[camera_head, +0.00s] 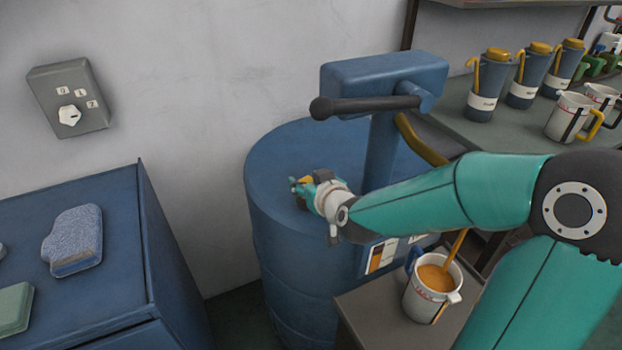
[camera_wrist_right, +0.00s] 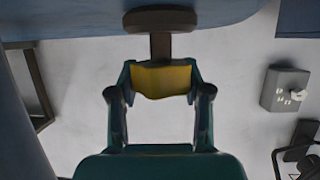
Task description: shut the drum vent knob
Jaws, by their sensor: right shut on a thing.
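The blue drum (camera_head: 280,165) stands against the wall, with a blue pump head (camera_head: 375,72) on a post rising from its top. My right gripper (camera_head: 305,186) is low over the drum's top, left of the post. It is shut on the yellow vent knob (camera_head: 306,180), which is mostly hidden by the fingers. In the right wrist view the yellow knob (camera_wrist_right: 162,80) sits between the two teal fingers, with a dark brown stem (camera_wrist_right: 160,45) beyond it. How far the knob is turned cannot be told. My left gripper is not in view.
A grey switch box (camera_head: 68,98) is on the wall. A blue cabinet (camera_head: 100,225) with a sponge (camera_head: 73,240) is at left. A cup of orange liquid (camera_head: 432,285) stands on a small table below my right arm. Shelves with blue jugs (camera_head: 488,85) are at right.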

